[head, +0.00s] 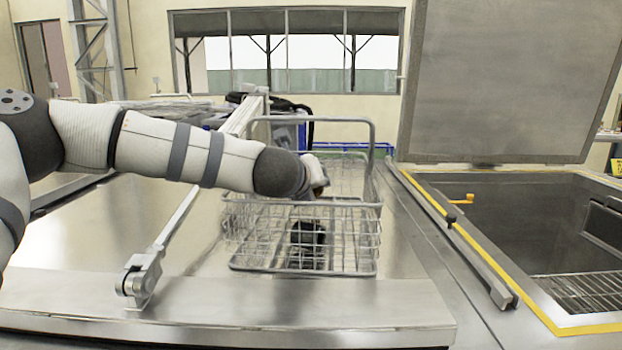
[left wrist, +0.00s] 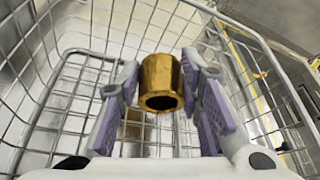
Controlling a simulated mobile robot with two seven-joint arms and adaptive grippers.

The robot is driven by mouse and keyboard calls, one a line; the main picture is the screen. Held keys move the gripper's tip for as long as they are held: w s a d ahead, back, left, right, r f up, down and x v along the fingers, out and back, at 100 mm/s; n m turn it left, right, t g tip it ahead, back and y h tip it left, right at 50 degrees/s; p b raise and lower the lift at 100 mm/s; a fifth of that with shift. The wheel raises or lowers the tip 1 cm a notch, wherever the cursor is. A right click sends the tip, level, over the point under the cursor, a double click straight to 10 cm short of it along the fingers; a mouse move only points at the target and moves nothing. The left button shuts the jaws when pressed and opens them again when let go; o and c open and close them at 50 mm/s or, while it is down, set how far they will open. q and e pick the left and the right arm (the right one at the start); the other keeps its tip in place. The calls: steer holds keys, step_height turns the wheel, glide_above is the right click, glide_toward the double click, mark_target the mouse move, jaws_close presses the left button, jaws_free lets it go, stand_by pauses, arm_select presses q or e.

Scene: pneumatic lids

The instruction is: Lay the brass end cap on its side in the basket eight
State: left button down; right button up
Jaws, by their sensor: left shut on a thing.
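The brass end cap (left wrist: 160,80) is a short golden, hollow cylinder, seen in the left wrist view with its dark open end toward the camera. My left gripper (left wrist: 161,92) is shut on it between two purple-padded fingers. In the head view, the left gripper (head: 318,178) is at the far part of the wire basket (head: 305,271), its fingers and the cap mostly hidden by the wrist. The left wrist view shows basket wires (left wrist: 75,52) around the fingers. I cannot tell whether the cap touches the basket. My right gripper is not in view.
The basket has a tall handle frame and stands on a shiny steel top (head: 90,240). A dark shape (head: 307,233) shows through its mesh, unclear. At right is an open steel tank (head: 510,205) with a raised lid (head: 510,80) and yellow edging.

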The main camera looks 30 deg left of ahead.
arm_select(q)
steer(key=shift+f, duration=0.35)
steer(key=c, duration=1.2)
jaws_free()
steer(key=shift+f, duration=0.1)
steer(key=shift+o, duration=0.5)
steer(key=shift+f, duration=0.25)
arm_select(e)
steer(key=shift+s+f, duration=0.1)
arm_select(q)
steer(key=shift+s+r, duration=0.1)
steer(key=shift+r, duration=0.7)
steer(key=v, duration=0.3)
steer(key=p+v, duration=0.1)
steer(key=v, duration=0.3)
steer(key=shift+r, duration=0.25)
steer(key=shift+s, duration=0.2)
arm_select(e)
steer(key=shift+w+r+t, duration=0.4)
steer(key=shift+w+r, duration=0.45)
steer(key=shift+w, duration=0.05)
